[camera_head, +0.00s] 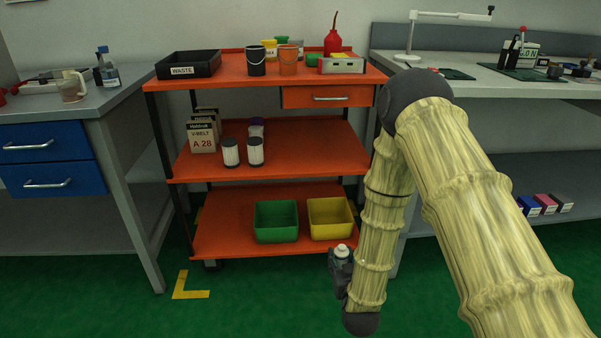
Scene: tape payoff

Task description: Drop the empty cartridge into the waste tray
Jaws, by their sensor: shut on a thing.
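The waste tray (189,73), a black open box with a white WASTE label, stands at the left of the orange cart's top shelf.
The orange cart (232,77) also carries small buckets (256,60), a red bottle (333,40), V-belt boxes (203,134), two white-and-black canisters (230,152), a green bin (276,221) and a yellow bin (331,217). Workbenches flank it. Green floor in front is clear.

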